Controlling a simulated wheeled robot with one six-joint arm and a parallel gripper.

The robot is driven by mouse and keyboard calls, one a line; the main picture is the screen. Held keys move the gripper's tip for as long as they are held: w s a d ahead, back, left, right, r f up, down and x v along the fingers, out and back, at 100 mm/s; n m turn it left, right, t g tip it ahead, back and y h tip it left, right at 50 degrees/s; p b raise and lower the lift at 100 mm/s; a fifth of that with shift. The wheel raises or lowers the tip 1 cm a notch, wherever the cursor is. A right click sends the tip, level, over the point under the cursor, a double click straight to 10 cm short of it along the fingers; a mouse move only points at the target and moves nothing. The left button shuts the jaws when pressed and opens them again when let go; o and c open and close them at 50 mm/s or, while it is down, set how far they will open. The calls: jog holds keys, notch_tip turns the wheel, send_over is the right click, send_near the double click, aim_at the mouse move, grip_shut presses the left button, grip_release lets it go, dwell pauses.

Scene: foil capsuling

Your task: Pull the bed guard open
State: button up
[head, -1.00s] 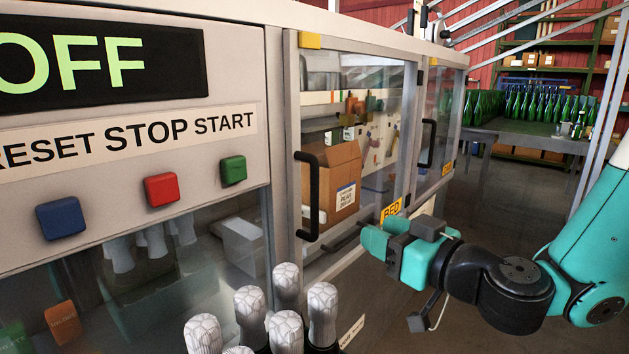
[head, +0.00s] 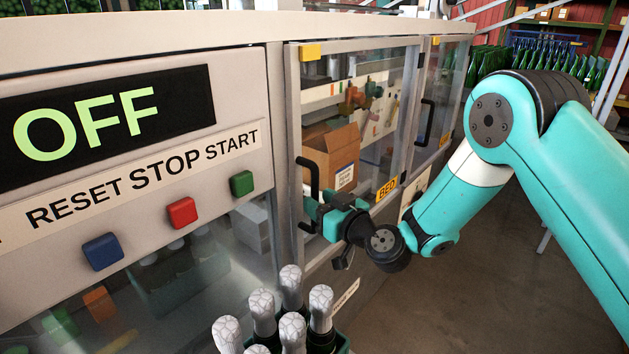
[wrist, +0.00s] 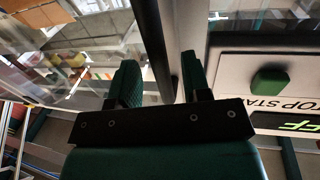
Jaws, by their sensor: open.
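The bed guard is a clear panel in a grey metal frame (head: 350,50), with a yellow BED label (head: 387,189) at its lower right. It looks closed, flush with the machine front. Its black upright bar handle (head: 312,174) is on the left side. My gripper (head: 311,211) is at the lower half of the handle and partly hides it. In the wrist view, my two green fingers (wrist: 158,78) are apart, with the dark handle bar (wrist: 152,45) running between them. I cannot tell whether either finger touches it.
Left of the guard is a panel with an OFF display (head: 90,125) and blue, red and green buttons (head: 242,183). Foil-topped bottles (head: 291,285) stand close below. A cardboard box (head: 330,155) is behind the guard. Another handled guard (head: 440,100) is to the right. The floor at right is clear.

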jog(key=shift+p+x, duration=0.45)
jog(key=shift+x, duration=0.7)
grip_shut()
jog(key=shift+s+d+f, duration=0.1)
